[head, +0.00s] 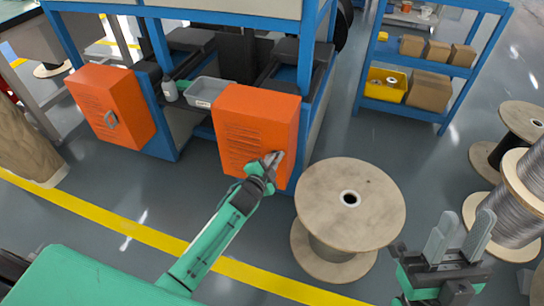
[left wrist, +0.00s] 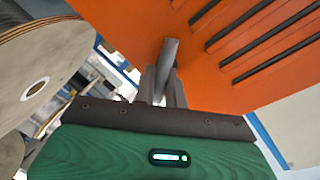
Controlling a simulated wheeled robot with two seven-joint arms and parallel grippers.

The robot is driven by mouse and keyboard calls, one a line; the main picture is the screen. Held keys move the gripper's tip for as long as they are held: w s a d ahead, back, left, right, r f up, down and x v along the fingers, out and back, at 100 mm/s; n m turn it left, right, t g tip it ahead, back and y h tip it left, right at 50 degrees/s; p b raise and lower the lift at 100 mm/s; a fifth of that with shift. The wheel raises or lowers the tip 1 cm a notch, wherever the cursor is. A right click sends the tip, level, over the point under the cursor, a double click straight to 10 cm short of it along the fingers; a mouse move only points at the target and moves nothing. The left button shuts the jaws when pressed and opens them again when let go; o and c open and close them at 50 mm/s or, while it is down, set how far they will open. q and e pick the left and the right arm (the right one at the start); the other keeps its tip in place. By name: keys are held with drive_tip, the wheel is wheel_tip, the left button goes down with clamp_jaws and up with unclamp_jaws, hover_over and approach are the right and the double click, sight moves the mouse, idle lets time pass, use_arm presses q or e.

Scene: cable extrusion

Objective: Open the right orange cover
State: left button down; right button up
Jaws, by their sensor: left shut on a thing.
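The right orange cover (head: 245,125) is a slotted orange box panel on the blue machine frame, and it appears shut. Its slotted face (left wrist: 240,50) fills the upper right of the left wrist view. My left gripper (head: 270,163) is at the cover's lower right edge, shut on its grey handle (left wrist: 168,65). The fingers hide part of the handle in the head view. The left orange cover (head: 110,105) has a grey handle in plain view. My right gripper (head: 457,240) is at the lower right, with its two fingers apart and nothing between them.
A wooden cable spool (head: 375,200) stands just right of my left gripper and also shows in the left wrist view (left wrist: 35,80). A grey tray (head: 208,91) sits between the covers. A blue shelf (head: 405,112) with boxes stands behind. Grey floor lies before the covers.

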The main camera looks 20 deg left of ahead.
use_arm(q)
drive_tip(key=shift+r+m+p, duration=0.1)
drive_tip(key=shift+m+p, duration=0.55)
drive_tip(key=shift+m, duration=0.25)
drive_tip(key=shift+m+y+p, duration=0.5)
drive_tip(key=shift+m+p, duration=0.05)
drive_tip(key=shift+m, duration=0.45)
drive_tip(key=shift+f+m, duration=0.2)
drive_tip(key=shift+m, duration=0.5)
use_arm(e)
drive_tip(key=w+a+f+g, duration=0.2)
drive_tip(key=w+f+g, duration=0.1)
drive_tip(key=f+g, duration=0.1)
drive_tip(key=w+a+f+g+h, duration=0.1)
drive_tip(key=w+a+f+g, duration=0.1)
drive_tip(key=f+g, duration=0.3)
drive_tip(key=shift+w+a+f+m+h, duration=0.3)
drive_tip(key=shift+w+f, duration=0.2)
drive_tip(key=shift+f, duration=0.5)
